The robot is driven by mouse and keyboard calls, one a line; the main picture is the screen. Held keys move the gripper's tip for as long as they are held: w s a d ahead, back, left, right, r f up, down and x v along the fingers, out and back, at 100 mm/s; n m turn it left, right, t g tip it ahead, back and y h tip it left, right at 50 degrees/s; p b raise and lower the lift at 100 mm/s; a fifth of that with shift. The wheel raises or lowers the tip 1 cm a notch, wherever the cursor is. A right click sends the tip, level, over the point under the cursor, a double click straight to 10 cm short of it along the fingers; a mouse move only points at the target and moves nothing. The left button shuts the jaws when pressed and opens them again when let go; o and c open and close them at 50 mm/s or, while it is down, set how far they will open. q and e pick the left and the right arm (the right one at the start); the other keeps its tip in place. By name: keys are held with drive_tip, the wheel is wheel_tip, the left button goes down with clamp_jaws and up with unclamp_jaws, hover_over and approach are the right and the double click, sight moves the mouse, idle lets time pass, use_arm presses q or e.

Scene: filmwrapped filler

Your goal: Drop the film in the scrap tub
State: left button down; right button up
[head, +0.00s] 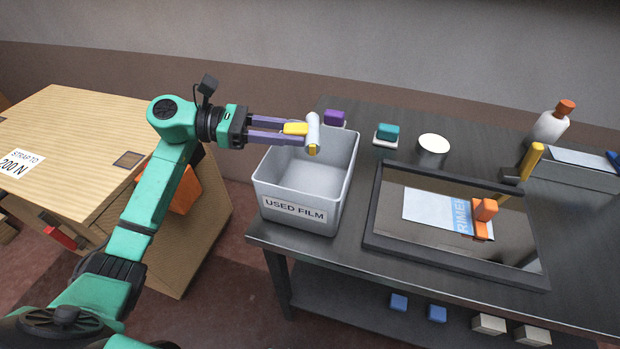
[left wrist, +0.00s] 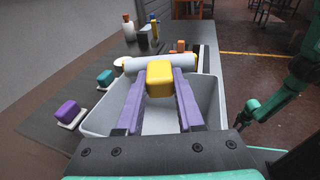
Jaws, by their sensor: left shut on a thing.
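The pale grey rolled film (head: 313,133) has a yellow block-shaped grip (head: 296,128). My left gripper (head: 290,130) is shut on the yellow grip, its purple fingers on either side. The film is above the light grey scrap tub (head: 345,190), labelled USED FILM, near the tub's far side. In the left wrist view the film (left wrist: 150,64) lies crosswise beyond the yellow grip (left wrist: 160,78), with the tub (left wrist: 208,105) beneath. The tub's visible floor looks empty. Part of my right arm shows at the right of the left wrist view; its jaws are unclear.
The tub stands at the left end of the dark table (head: 400,150). A black-framed tray (head: 450,265) with a printed sheet is to its right. Purple (head: 334,118) and teal (head: 388,132) blocks and a white round container (head: 433,150) stand behind. A wooden crate (head: 75,140) is left.

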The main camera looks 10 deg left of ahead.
use_arm(q)
drive_tip(key=shift+c, duration=2.3)
unclamp_jaws()
drive_tip(key=shift+s+a, duration=0.1)
drive_tip(key=shift+a, duration=0.25)
drive_tip(key=b+v, duration=0.3)
drive_tip(key=v, duration=1.1)
drive_tip(key=shift+b, duration=0.4)
drive_tip(key=shift+d, duration=0.1)
